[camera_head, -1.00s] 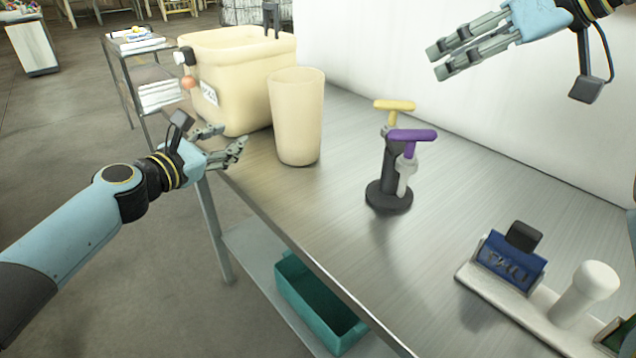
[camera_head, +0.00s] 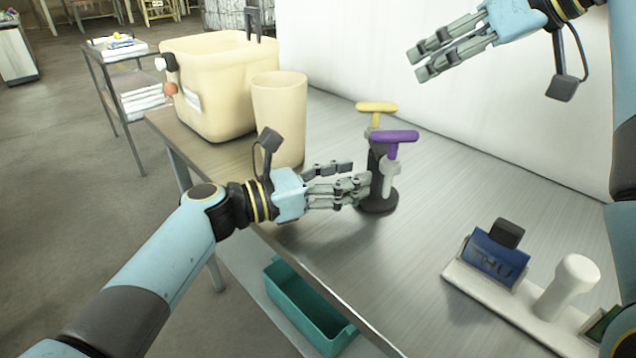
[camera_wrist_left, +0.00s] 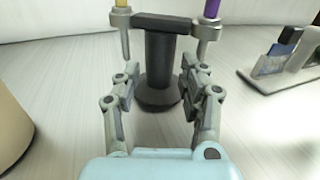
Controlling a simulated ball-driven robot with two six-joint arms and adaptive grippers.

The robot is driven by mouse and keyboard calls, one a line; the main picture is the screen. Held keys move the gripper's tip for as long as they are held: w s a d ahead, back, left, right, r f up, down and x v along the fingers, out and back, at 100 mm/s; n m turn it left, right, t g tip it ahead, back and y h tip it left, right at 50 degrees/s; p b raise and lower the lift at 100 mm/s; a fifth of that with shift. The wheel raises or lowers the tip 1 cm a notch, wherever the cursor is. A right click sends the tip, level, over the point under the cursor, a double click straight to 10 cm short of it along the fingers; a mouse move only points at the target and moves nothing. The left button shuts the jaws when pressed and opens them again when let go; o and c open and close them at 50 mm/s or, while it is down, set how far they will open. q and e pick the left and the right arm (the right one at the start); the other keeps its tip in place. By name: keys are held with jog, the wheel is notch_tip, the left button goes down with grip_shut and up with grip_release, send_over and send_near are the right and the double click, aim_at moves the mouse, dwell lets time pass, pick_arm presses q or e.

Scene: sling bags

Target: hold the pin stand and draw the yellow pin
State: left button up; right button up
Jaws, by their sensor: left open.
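The dark pin stand (camera_head: 377,180) stands upright on the metal bench, its round base flat on the top. The yellow pin (camera_head: 376,108) with a T-shaped handle sits in its far side, and the purple pin (camera_head: 395,137) sits in its near side. My left gripper (camera_head: 360,180) is open at the stand's left, low beside the post. In the left wrist view the stand's post (camera_wrist_left: 160,62) shows beyond and between the open fingers (camera_wrist_left: 160,85); I cannot tell whether they touch it. My right gripper (camera_head: 415,62) is open and empty, high above the bench at upper right.
A beige cup (camera_head: 279,115) and a beige bin (camera_head: 215,85) stand behind my left gripper. A white holder (camera_head: 500,305) with a blue card and a white knob lies at the right front. A teal tray (camera_head: 305,310) is on the lower shelf. A white wall closes the back.

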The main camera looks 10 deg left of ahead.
aim_at(378, 173)
pick_arm(q)
jog(key=shift+x, duration=1.85)
